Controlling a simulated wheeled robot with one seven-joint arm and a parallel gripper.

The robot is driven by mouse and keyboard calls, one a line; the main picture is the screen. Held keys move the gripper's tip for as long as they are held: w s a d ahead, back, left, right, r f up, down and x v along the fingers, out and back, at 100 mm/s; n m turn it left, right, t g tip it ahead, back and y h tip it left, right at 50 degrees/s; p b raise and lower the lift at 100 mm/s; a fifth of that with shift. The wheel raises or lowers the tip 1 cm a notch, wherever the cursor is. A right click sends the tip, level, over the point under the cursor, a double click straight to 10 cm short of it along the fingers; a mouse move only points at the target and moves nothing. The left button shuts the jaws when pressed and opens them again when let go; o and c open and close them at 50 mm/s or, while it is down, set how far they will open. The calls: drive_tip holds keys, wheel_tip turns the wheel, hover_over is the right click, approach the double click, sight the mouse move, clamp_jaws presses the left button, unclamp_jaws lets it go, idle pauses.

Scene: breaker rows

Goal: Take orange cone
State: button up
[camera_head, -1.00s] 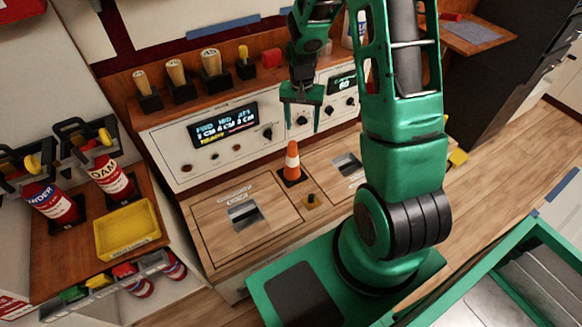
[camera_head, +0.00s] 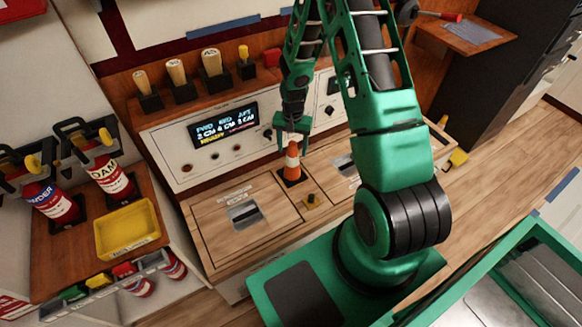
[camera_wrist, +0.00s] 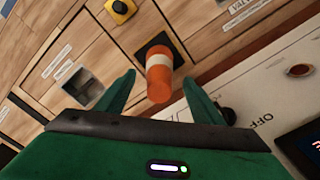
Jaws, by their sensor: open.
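The orange cone (camera_head: 292,160) with a white band stands upright on a black base on the wooden counter, in front of the control panel. My green gripper (camera_head: 292,138) is open just above the cone in the head view, with a finger on each side of its top. In the wrist view the cone (camera_wrist: 158,75) lies between the two spread fingers of my gripper (camera_wrist: 160,92), with its tip toward the palm. I cannot tell whether either finger touches it.
A small yellow-based knob (camera_head: 312,201) sits on the counter in front of the cone. The control panel (camera_head: 170,150) with display and dials rises behind. A yellow tray (camera_head: 127,230) and fire extinguishers (camera_head: 108,176) are at left. Wooden-handled tools (camera_head: 176,75) stand on the ledge above.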

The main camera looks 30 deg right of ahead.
sight(292, 161)
drive_tip(key=shift+f, duration=2)
clamp_jaws()
drive_tip(key=shift+r, duration=0.1)
